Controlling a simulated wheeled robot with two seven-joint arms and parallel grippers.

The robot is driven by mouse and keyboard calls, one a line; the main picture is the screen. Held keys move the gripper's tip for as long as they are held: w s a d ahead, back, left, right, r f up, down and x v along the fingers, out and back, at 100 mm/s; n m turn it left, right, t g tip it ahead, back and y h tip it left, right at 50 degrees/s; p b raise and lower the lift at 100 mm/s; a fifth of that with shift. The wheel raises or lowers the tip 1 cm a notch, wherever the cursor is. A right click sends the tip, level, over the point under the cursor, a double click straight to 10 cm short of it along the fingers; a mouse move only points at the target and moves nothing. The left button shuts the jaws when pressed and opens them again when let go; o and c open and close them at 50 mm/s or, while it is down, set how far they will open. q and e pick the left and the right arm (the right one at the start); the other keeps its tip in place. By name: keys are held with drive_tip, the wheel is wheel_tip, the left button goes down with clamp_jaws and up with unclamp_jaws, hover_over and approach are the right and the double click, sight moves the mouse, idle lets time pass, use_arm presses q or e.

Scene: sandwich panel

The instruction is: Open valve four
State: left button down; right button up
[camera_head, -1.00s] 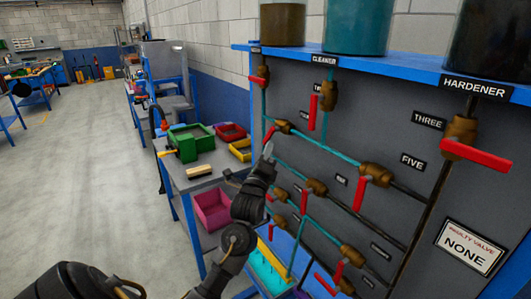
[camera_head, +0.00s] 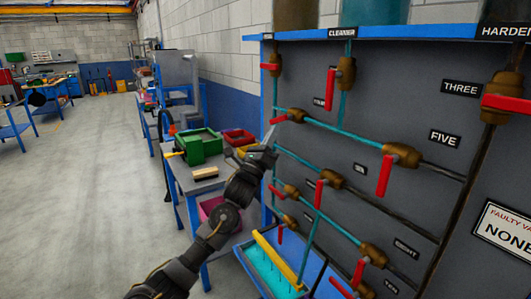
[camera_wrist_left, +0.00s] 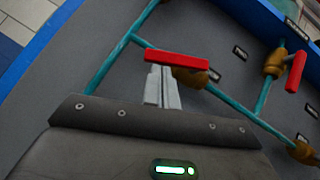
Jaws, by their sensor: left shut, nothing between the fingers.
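The panel's valves have brown bodies and red handles. The upper-left valve on the sloping teal pipe (camera_head: 292,115), in line with the one labelled FIVE, appears to be valve four; I cannot read its label. Its red handle (camera_head: 278,119) lies at an angle to the pipe. My left gripper (camera_head: 270,136) is shut and empty just below this handle. In the left wrist view, the fingertips (camera_wrist_left: 162,86) are close beside the red handle (camera_wrist_left: 176,58), which partly covers the brown body (camera_wrist_left: 192,77). I cannot tell whether they touch. My right gripper is out of view.
A workbench (camera_head: 205,184) with a green box (camera_head: 200,147) and red and yellow bins stands left of the panel. A blue tray (camera_head: 262,280) with a yellow edge is below the pipes. Other handles, such as valve five's (camera_head: 385,175), stick out nearby. Floor at left is clear.

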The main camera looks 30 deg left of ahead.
use_arm(q)
drive_tip(key=m+h+b, duration=0.2)
drive_tip(key=m+h, duration=0.1)
drive_tip(key=a+r+m+g+h+b, duration=0.1)
drive_tip(key=m+h+b, duration=0.1)
drive_tip(key=m+h, duration=0.1)
drive_tip(key=m+g+h+b, duration=0.1)
drive_tip(key=m+h+b, duration=0.1)
drive_tip(key=m+h, duration=0.1)
drive_tip(key=shift+w+a+r+m+h, duration=0.3)
drive_tip(key=shift+w+m, duration=0.1)
drive_tip(key=shift+m, duration=0.2)
drive_tip(key=shift+m+h, duration=0.3)
drive_tip(key=shift+h, duration=0.1)
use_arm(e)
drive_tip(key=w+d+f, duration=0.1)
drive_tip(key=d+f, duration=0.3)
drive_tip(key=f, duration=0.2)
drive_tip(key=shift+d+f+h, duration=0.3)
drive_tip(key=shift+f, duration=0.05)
use_arm(q)
drive_tip(key=shift+r, duration=0.1)
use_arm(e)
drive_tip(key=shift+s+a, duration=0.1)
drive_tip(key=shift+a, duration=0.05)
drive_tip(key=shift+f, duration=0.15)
